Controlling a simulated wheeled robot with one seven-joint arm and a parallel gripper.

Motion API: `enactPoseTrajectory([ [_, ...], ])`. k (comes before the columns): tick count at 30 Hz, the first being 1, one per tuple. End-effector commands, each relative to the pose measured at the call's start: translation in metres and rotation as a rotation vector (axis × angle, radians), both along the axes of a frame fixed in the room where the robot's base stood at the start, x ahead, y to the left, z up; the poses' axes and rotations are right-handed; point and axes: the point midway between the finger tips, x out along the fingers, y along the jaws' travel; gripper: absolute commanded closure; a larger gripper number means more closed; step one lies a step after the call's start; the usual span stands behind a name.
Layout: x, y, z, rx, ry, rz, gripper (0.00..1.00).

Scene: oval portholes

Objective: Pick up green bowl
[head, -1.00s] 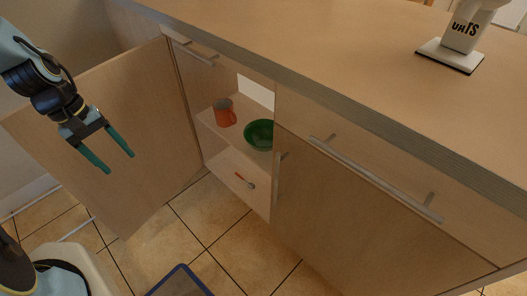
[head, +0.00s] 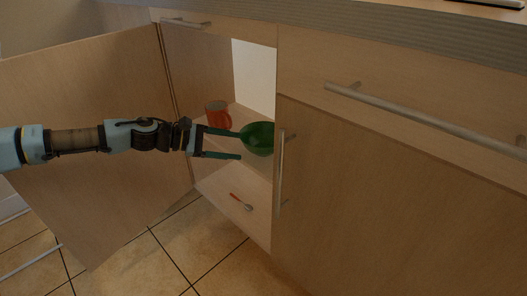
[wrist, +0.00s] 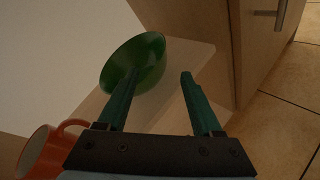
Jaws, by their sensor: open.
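The green bowl (head: 258,138) sits on the upper shelf inside the open cabinet, partly behind the cabinet's right edge in the head view. In the wrist view the bowl (wrist: 140,60) lies just ahead of the fingers, its rim toward the upper right. My gripper (head: 238,145) is open and reaches into the cabinet opening, its fingertips close to the bowl's left side. In the wrist view the left finger overlaps the bowl and the right finger of my gripper (wrist: 160,75) is to the right of it. I cannot tell whether they touch.
An orange mug (head: 217,115) stands on the same shelf, left of the bowl, close to my gripper's left side in the wrist view (wrist: 45,150). An orange-handled utensil (head: 241,202) lies on the lower shelf. The open door (head: 90,150) is at left; a closed door (head: 400,200) at right.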

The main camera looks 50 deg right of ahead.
Motion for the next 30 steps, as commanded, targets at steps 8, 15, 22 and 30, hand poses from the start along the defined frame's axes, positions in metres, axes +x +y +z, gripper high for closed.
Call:
enactPoseTrajectory([
  [8,-0.023,-0.032,-0.014,-0.001,0.003,-0.003,0.33],
  [15,-0.033,-0.046,-0.020,-0.001,0.001,-0.001,0.33],
  [22,-0.052,-0.072,-0.031,-0.002,0.002,-0.002,0.33],
  [30,-0.059,-0.082,-0.034,-0.001,0.002,0.001,0.33],
])
